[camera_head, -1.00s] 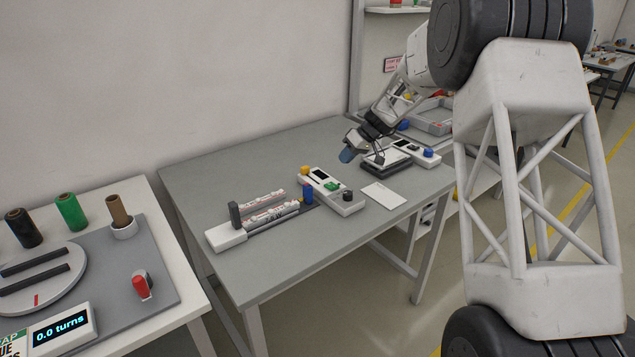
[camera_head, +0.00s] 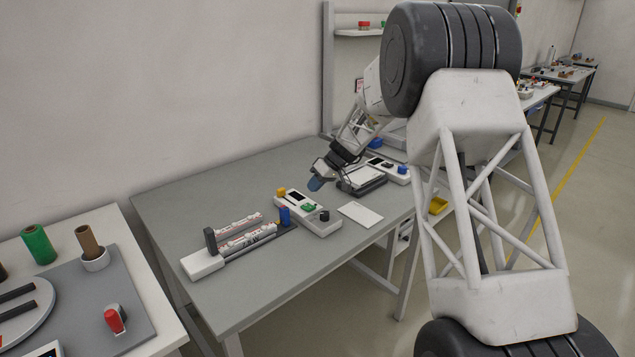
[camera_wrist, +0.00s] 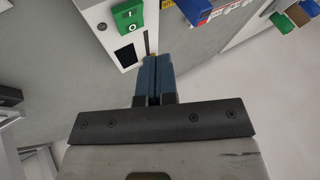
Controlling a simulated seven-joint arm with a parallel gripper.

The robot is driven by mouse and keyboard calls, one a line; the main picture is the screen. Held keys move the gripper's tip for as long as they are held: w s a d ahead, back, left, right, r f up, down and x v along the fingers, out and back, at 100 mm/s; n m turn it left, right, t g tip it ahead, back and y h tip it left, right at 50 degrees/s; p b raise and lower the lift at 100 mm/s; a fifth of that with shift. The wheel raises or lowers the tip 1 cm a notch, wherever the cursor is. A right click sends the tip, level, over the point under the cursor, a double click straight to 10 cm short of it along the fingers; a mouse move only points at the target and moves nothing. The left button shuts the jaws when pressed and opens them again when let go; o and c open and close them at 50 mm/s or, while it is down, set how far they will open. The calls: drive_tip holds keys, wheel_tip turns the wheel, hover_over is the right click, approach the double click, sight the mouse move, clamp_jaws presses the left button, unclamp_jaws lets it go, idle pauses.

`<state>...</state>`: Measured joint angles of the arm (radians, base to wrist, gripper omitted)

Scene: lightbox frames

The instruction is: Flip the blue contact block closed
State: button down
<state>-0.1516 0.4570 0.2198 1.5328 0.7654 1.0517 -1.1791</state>
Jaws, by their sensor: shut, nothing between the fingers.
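The blue contact block (camera_head: 285,215) stands upright at the right end of the battery holder (camera_head: 240,242) on the grey table. In the wrist view the blue block (camera_wrist: 194,10) shows at the top edge, partly cut off. My gripper (camera_head: 316,184) is shut and empty, its blue fingers pointing down. It is above the table, behind and to the right of the block, and apart from it. In the wrist view the closed fingertips (camera_wrist: 155,62) lie below the block in the picture, next to the end of the white meter box (camera_wrist: 145,45).
The white meter box (camera_head: 327,227) with yellow, green and black parts stands just right of the block. A white card (camera_head: 360,215) lies further right. A dark-edged tray (camera_head: 365,182) and another white box (camera_head: 398,176) are behind. The table's left rear is clear.

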sight(284, 209)
drive_tip(key=x, duration=0.6)
drive_tip(key=shift+a+f, duration=0.2)
drive_tip(key=shift+f, duration=0.1)
drive_tip(key=shift+s+a+r, duration=0.1)
drive_tip(key=shift+s+a, duration=0.65)
drive_tip(key=shift+s, duration=0.05)
drive_tip(key=shift+s+a, duration=0.65)
drive_tip(key=shift+s+a, duration=1.25)
drive_tip(key=shift+s, duration=0.05)
